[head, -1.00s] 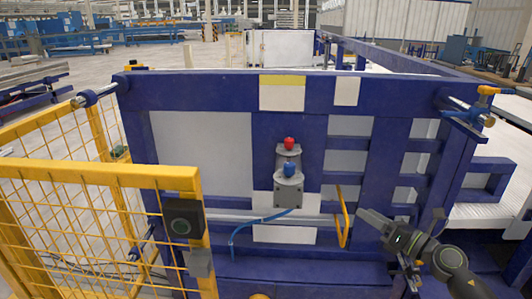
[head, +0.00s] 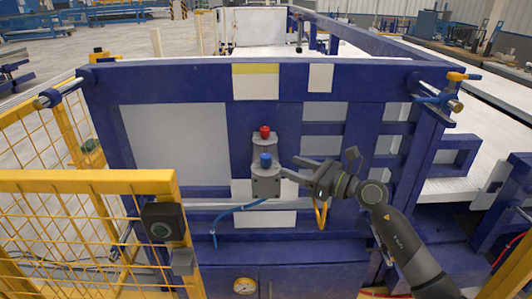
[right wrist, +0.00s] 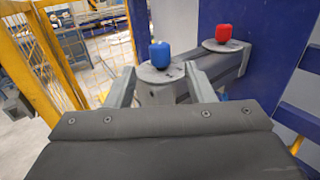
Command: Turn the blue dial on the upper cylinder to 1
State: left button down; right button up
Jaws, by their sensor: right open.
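The blue dial (head: 266,160) sits on top of a grey cylinder (head: 266,183) on the blue frame. A red dial (head: 265,132) on a second grey cylinder stands just behind and above it in the head view. My right gripper (head: 288,168) is open and empty, close to the right of the blue dial. In the right wrist view the blue dial (right wrist: 160,54) shows ahead between the fingertips, and the red dial (right wrist: 224,32) is farther back at the right. I cannot see contact with the blue dial. Numbers on the dials are too small to read. My left gripper is not in view.
The blue frame (head: 180,75) carries both cylinders. A blue hose (head: 232,209) runs from below the lower cylinder. A yellow handle (head: 321,214) hangs below my right gripper. A yellow mesh fence (head: 90,182) with a black box stands at the left.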

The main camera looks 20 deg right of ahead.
aim_at(266, 155)
jog(key=p+x, duration=0.2)
jog(key=x, duration=0.7)
jog(key=shift+w+a, duration=0.1)
jog(key=shift+w, duration=0.05)
jog(key=c, duration=0.9)
jog(key=shift+c, duration=0.3)
